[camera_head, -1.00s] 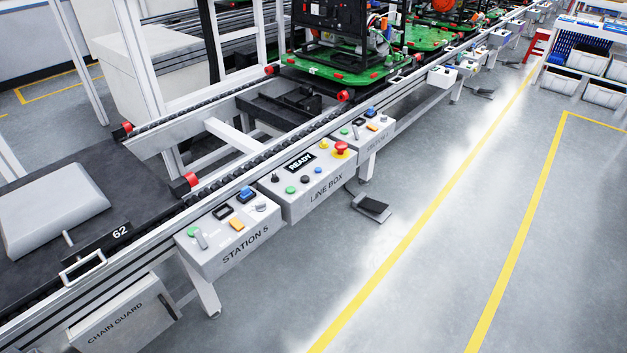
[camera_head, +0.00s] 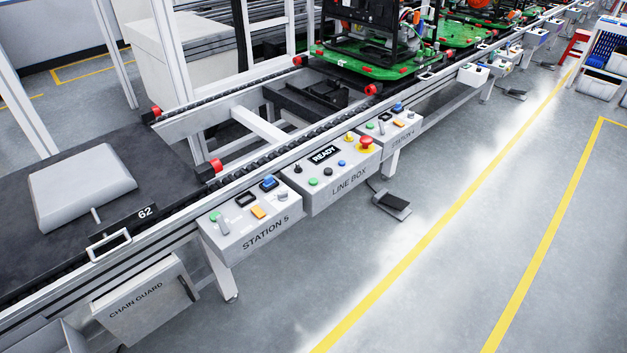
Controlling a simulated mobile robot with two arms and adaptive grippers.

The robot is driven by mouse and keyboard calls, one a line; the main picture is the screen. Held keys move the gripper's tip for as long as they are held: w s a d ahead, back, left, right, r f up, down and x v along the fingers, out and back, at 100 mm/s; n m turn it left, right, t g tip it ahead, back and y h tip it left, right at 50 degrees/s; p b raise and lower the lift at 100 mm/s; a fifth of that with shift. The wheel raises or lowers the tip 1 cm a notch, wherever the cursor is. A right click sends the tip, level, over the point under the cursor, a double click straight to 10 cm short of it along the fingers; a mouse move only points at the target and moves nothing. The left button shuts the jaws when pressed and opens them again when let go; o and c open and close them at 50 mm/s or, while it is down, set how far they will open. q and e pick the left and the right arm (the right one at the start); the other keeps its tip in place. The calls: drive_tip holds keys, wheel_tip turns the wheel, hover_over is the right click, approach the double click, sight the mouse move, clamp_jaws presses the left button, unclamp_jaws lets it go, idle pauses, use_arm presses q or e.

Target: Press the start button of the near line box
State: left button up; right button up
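The near line box (camera_head: 349,185) is a grey sloped box on the conveyor's side rail, labelled LINE BOX, with a small display reading READY (camera_head: 323,154). I cannot read which button is marked start. Neither of my grippers shows in the head view.
The STATION 5 box (camera_head: 265,236) stands left of the line box, the STATION 4 box (camera_head: 404,139) right of it. A chain guard box (camera_head: 140,300) hangs lower left. A foot pedal (camera_head: 392,204) lies on the floor.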

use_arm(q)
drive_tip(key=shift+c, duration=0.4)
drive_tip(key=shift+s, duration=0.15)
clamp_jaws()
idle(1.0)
